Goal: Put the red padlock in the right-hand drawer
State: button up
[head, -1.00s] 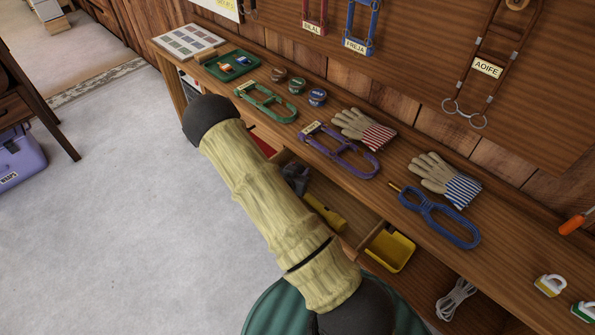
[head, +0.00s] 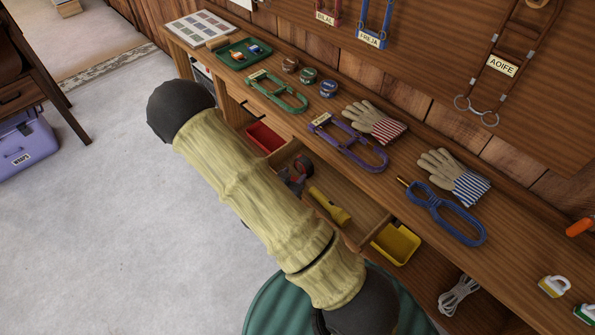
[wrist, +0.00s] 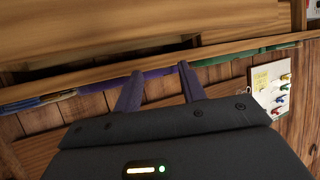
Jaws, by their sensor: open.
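I see no red padlock in either view. An open wooden drawer (head: 376,217) juts from under the bench in the head view, partly hidden by my arm. It holds a yellow torch (head: 330,206) and a dark, reddish roll-like item (head: 300,168). To its left is a drawer front with a dark handle (head: 252,110), which looks shut. My gripper (wrist: 158,88) shows in the wrist view, its two fingers apart with nothing between them, facing the bench edge and plank wall. The head view shows my arm but not the gripper's fingers.
The bench (head: 520,250) carries gloves (head: 375,122), a purple strap-like item (head: 350,148), a blue one (head: 445,215), a green tray (head: 243,52), and a yellow padlock-like item (head: 553,287). A red bin (head: 265,137) and yellow bin (head: 396,244) sit below.

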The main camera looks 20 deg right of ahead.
jog(key=shift+s+a+r, duration=0.15)
dwell(0.5)
jog(key=shift+w+a+r+g+y, duration=0.1)
jog(key=shift+w+a+g+y, duration=0.2)
jog(key=shift+a+g+y, duration=0.15)
jog(key=s+a+r+n+g+y, duration=0.2)
jog(key=a+r+n+g+y, duration=0.15)
jog(key=a+r+y, duration=0.35)
jog(key=s+d+r+n+g+y, duration=0.1)
jog(key=s+d+r+n, duration=0.2)
jog(key=s+r+n, duration=0.3)
jog(key=s+r, duration=0.3)
jog(key=shift+s+g, duration=0.4)
jog(key=shift+r+y, duration=0.1)
jog(key=shift+y, duration=0.15)
